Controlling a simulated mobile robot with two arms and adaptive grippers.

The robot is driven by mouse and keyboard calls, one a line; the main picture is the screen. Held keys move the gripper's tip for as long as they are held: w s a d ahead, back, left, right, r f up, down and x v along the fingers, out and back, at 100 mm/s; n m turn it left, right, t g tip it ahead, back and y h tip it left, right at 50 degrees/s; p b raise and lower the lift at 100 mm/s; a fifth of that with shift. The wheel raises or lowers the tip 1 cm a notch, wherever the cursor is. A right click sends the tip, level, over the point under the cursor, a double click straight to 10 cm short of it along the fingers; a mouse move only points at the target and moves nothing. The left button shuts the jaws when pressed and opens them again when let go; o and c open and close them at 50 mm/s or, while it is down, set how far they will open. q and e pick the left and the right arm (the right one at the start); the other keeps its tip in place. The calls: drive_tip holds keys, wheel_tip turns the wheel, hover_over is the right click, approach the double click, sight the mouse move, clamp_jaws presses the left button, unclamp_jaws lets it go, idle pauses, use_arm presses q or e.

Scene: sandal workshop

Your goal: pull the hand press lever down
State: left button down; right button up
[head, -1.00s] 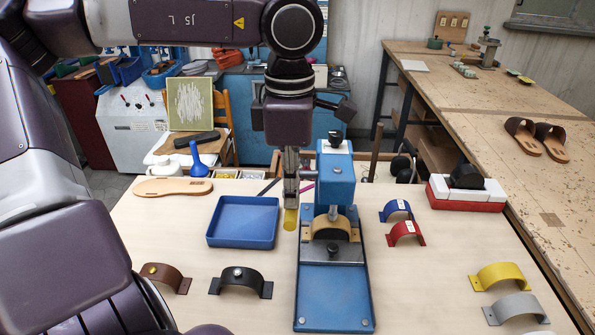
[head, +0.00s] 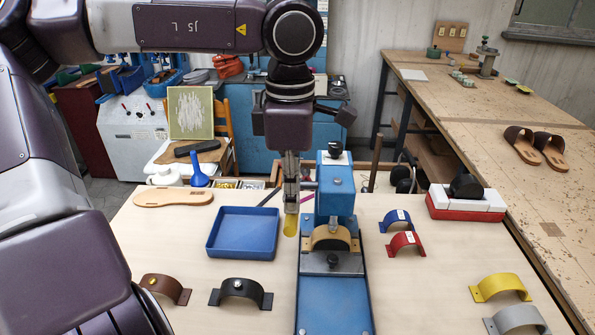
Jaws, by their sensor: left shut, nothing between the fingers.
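The blue hand press (head: 336,191) stands at the middle of the pale table (head: 200,268), with a tan curved piece (head: 316,239) under its ram. My left gripper (head: 290,212) points down just left of the press head, its fingers shut. A yellow cylindrical piece (head: 290,226) shows at the fingertips; I cannot tell whether it touches them or is the lever's grip. The rest of the lever is not clearly visible, partly hidden by the gripper. My right gripper is not in view.
A blue tray (head: 211,244) lies left of the press. Brown (head: 166,287) and black (head: 241,289) arches stand in front; blue (head: 397,217), red (head: 406,240), yellow (head: 499,285) and grey (head: 516,318) arches stand right. A red-and-white block (head: 465,212) sits at back right.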

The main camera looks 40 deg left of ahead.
use_arm(q)
wheel_tip(320, 180, up, 10)
drive_tip(key=w+a+p, duration=0.1)
drive_tip(key=w+p, duration=0.1)
drive_tip(key=p, duration=0.5)
drive_tip(key=shift+a+f, duration=0.2)
drive_tip(key=shift+a, duration=0.15)
